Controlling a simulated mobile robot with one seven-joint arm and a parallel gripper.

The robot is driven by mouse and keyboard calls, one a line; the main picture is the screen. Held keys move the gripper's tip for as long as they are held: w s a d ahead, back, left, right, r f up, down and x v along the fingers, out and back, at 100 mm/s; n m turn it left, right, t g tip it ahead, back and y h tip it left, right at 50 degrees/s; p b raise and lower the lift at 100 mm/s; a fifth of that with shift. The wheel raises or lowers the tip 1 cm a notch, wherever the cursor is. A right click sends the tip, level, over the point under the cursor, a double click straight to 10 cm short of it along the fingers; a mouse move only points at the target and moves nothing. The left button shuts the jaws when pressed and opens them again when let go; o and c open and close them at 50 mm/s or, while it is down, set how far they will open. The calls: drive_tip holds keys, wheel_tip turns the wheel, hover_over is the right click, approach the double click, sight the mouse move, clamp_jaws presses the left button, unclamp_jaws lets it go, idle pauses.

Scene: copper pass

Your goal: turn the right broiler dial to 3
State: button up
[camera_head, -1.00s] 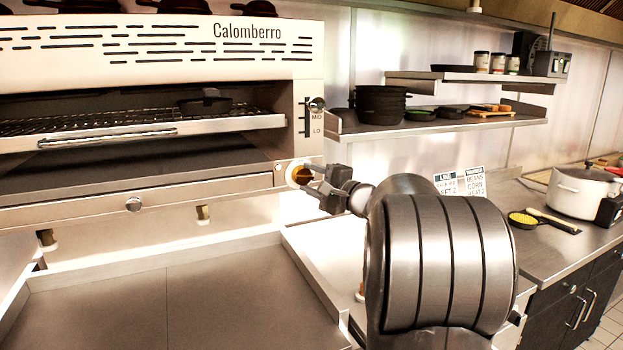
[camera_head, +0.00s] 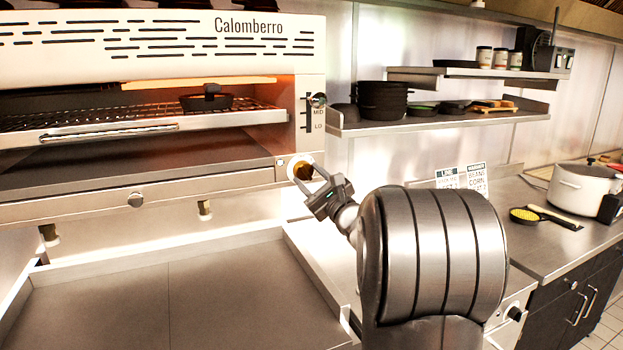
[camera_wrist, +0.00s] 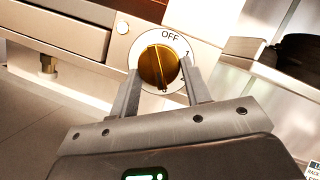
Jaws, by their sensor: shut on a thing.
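The right broiler dial (camera_head: 302,170) is a brass knob on a round white plate at the right end of the broiler's front rail. In the wrist view the dial (camera_wrist: 157,66) shows large, with OFF printed above it and 1 to its upper right. My gripper (camera_wrist: 161,73) is shut on the dial, one finger on each side. In the head view my gripper (camera_head: 310,177) reaches the dial from the lower right, tilted.
The broiler (camera_head: 160,38) glows orange inside, above a rack holding a small dark pan (camera_head: 207,102). A slider marked MID and LO (camera_head: 318,100) sits above the dial. A wall shelf (camera_head: 440,122) with dark pans stands at right. The flat grey surface (camera_head: 200,290) below is clear.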

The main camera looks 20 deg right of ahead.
drive_tip(key=shift+a+m+h, duration=0.1)
drive_tip(key=shift+m+h, duration=0.3)
drive_tip(key=shift+m, duration=0.2)
drive_tip(key=o, duration=1)
drive_tip(key=shift+s, duration=0.1)
drive_tip(key=v, duration=1)
drive_tip(key=shift+s+f, duration=0.25)
drive_tip(key=shift+f, duration=0.05)
